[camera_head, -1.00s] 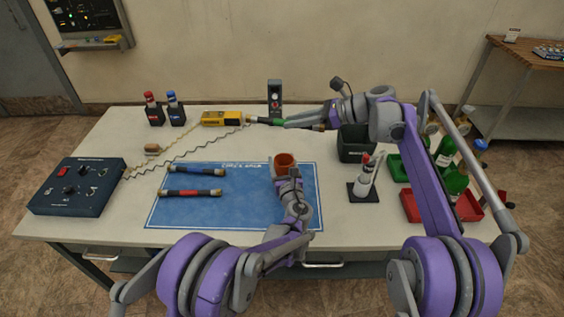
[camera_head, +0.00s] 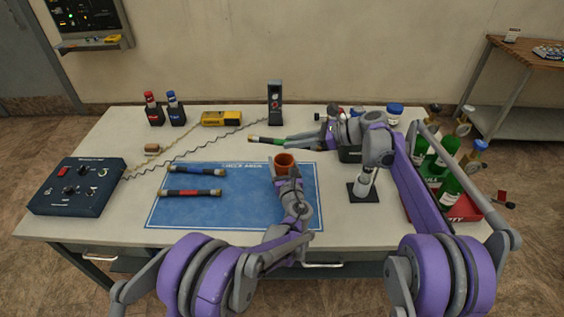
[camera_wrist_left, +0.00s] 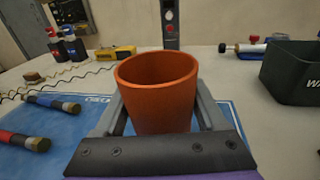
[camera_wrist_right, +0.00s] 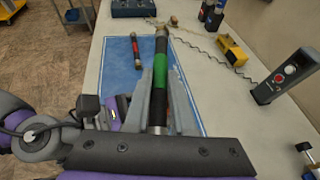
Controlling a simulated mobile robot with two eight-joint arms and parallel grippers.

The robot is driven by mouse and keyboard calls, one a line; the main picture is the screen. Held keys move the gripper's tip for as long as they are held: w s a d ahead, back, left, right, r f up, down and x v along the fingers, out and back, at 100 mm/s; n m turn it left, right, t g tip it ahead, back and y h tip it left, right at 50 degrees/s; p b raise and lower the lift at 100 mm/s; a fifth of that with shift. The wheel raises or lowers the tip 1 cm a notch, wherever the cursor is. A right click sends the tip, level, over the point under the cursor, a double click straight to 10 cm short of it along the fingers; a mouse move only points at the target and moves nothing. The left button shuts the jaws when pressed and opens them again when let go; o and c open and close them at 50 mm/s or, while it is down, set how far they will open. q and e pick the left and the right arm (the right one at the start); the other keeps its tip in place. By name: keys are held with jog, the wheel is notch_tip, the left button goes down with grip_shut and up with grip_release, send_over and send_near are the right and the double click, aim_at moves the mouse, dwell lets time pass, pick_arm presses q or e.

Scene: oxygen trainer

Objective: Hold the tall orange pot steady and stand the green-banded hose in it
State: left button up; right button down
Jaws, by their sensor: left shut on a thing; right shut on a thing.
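The tall orange pot (camera_head: 284,160) stands upright at the upper right part of the blue mat (camera_head: 240,212). My left gripper (camera_wrist_left: 160,112) is shut around the pot, one finger on each side, and the pot's open mouth (camera_wrist_left: 157,68) looks empty. The green-banded hose (camera_head: 268,139) is held by my right gripper (camera_head: 292,142) behind the pot, lying roughly level and pointing left. In the right wrist view the green band (camera_wrist_right: 159,75) shows just beyond the fingers, which are shut on the hose.
A blue-banded hose (camera_head: 197,169) and a red-banded hose (camera_head: 190,193) lie on the mat's left. A yellow meter (camera_head: 221,118) and a dark grey device (camera_head: 275,102) stand behind. A dark bin (camera_wrist_left: 293,72) and a red crate (camera_head: 462,208) with green bottles are on the right.

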jog(key=shift+f, duration=1.3)
jog(key=c, duration=0.7)
grip_release()
jog(key=v, duration=1.2)
